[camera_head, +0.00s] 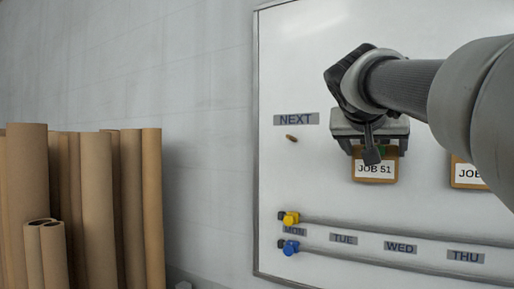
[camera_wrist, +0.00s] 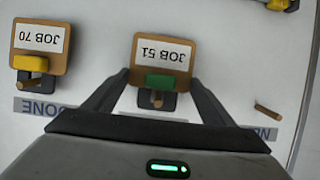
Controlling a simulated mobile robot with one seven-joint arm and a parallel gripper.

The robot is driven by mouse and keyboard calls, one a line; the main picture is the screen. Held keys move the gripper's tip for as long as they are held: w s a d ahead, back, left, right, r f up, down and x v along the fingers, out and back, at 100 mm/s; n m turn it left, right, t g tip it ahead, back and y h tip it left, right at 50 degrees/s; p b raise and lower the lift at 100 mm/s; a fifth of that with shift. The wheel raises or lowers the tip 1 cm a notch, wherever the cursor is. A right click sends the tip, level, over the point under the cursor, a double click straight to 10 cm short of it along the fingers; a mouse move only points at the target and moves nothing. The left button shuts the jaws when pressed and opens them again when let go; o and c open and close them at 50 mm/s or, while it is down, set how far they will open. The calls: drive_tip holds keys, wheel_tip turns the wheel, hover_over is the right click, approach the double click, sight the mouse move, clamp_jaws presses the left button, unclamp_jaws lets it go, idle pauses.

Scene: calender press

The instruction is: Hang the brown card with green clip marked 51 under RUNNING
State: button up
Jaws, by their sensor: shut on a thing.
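The brown card marked JOB 51 (camera_head: 374,169) is upright against the whiteboard, under my gripper (camera_head: 378,147). In the wrist view, which is upside down, the card (camera_wrist: 161,54) has a green clip (camera_wrist: 160,81) with a dark tab. A brown peg (camera_wrist: 157,97) shows at the tab; I cannot tell if it bears the card. My gripper (camera_wrist: 158,88) is shut on the card at its clip, with one finger on each side. The RUNNING label is not visible; my gripper covers the board between NEXT (camera_head: 296,119) and DONE (camera_wrist: 42,107).
The card marked JOB 70 (camera_wrist: 40,40), with a yellow clip, hangs by DONE. The peg under NEXT (camera_head: 291,138) is empty. Yellow (camera_head: 290,218) and blue (camera_head: 290,248) pieces sit on rails below. Brown rolls (camera_head: 97,210) stand at left.

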idle(0.3)
drive_tip(key=o, duration=1.1)
